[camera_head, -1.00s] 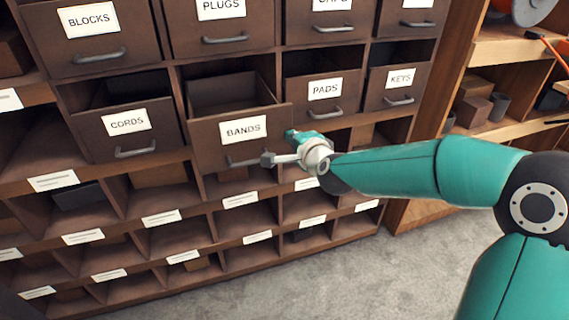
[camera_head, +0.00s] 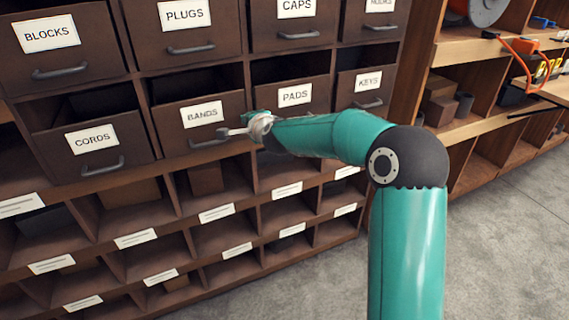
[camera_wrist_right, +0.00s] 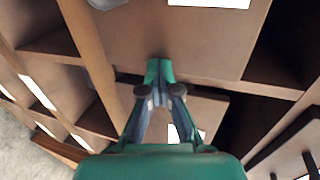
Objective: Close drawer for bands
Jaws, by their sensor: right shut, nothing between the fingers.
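The bands drawer (camera_head: 204,117) has a dark brown front with a white BANDS label and a grey handle (camera_head: 209,141). Its front looks about level with the neighbouring pads drawer (camera_head: 295,97), with a dark gap above it. My right gripper (camera_head: 228,132) is in front of the lower right part of the bands drawer, by the right end of the handle. It is shut and empty; contact with the front cannot be told. In the right wrist view, my shut right gripper (camera_wrist_right: 158,78) points at a brown surface. My left gripper is not in view.
The cords drawer (camera_head: 93,149) stands out to the left. The blocks drawer (camera_head: 55,50), plugs drawer (camera_head: 186,28) and keys drawer (camera_head: 367,87) surround it. Open cubbies lie below. Shelves with an orange tool (camera_head: 523,46) stand right, above clear grey floor.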

